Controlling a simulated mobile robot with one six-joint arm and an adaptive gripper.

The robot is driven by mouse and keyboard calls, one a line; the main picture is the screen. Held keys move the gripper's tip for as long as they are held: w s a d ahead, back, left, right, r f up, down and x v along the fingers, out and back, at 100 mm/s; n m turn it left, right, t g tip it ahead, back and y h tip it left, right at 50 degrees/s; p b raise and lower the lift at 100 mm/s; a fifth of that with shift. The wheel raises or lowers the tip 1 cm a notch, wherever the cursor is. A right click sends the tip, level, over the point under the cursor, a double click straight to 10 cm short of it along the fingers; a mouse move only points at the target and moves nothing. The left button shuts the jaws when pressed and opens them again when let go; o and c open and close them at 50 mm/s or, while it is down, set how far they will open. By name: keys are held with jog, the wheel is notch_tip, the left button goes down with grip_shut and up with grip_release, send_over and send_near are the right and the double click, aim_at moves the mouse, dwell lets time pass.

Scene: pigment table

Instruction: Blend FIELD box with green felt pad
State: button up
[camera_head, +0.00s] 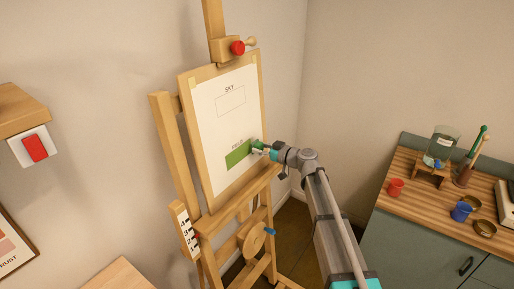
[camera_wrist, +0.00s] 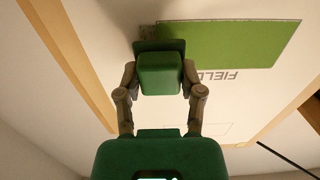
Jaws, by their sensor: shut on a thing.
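The FIELD box (camera_head: 238,154) is a solid green rectangle on the white paper (camera_head: 223,120), below the outlined SKY box (camera_head: 230,102). In the wrist view the FIELD box (camera_wrist: 240,45) fills the top, with its label upside down. My gripper (camera_head: 268,151) is shut on the green felt pad (camera_wrist: 160,72), a green block with a darker flat end toward the paper. The pad is at the box's right edge in the head view, which is the left edge in the wrist view. I cannot tell whether it touches the paper, and it hides that edge.
The wooden easel (camera_head: 160,130) holds the board, with a red knob (camera_head: 237,48) on its top clamp. A side table (camera_head: 400,215) at right bears cups, a glass jar (camera_head: 442,145) and brushes. A shelf and red switch (camera_head: 35,148) are at left.

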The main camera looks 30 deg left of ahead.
jog(key=shift+s+d+r, duration=0.15)
jog(key=shift+d, duration=1.15)
jog(key=shift+s+d+r, duration=0.1)
jog(key=shift+d, duration=1.15)
notch_tip(320, 180, down, 5)
jog(key=b, duration=0.4)
jog(key=shift+r, duration=0.1)
